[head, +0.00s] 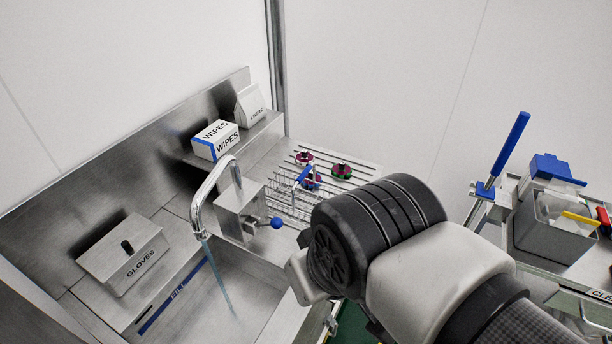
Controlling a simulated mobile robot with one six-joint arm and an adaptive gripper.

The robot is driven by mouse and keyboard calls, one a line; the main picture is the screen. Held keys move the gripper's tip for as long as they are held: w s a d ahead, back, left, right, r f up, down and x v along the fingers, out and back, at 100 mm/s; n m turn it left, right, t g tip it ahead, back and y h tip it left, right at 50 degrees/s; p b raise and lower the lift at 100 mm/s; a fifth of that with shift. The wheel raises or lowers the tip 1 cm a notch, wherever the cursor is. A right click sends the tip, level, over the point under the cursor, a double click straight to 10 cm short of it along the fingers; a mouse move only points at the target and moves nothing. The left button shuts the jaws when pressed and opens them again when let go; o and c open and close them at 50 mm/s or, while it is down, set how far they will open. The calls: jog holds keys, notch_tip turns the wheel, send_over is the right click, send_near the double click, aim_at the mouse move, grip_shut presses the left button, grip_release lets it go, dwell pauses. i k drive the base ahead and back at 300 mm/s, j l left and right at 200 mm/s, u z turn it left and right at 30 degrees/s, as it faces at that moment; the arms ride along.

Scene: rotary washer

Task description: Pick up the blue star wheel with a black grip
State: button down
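Several small star wheels lie on the wire rack at the back right of the steel counter. One looks blue-purple with a dark centre (311,182) and is the nearest match for the blue star wheel. It is small and partly covered by a blue-tipped lever, so its grip colour is hard to make out. A pink wheel with a black grip (304,157) lies behind it, and a green and red one with a dark grip (341,170) lies to its right. My arm fills the lower right, in front of the rack. My gripper's fingers are not visible.
A faucet (213,190) runs water into the sink on the left. A steel box with a blue knob (277,223) stands between the sink and the rack. A glove box (125,254) and a wipes box (215,139) are on the left. A cart with bins (548,238) stands right.

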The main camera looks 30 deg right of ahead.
aim_at(319, 178)
jog(key=i+l+z, duration=0.1)
jog(key=l, duration=0.3)
jog(key=i+l, duration=0.25)
jog(key=l, duration=0.15)
jog(key=i+l+z, duration=0.15)
jog(key=l, duration=0.25)
jog(key=i+l+z, duration=0.1)
jog(key=l, duration=0.3)
jog(key=i+l, duration=0.1)
jog(key=i, duration=0.2)
jog(key=i+l+z, duration=0.15)
jog(key=i, duration=0.15)
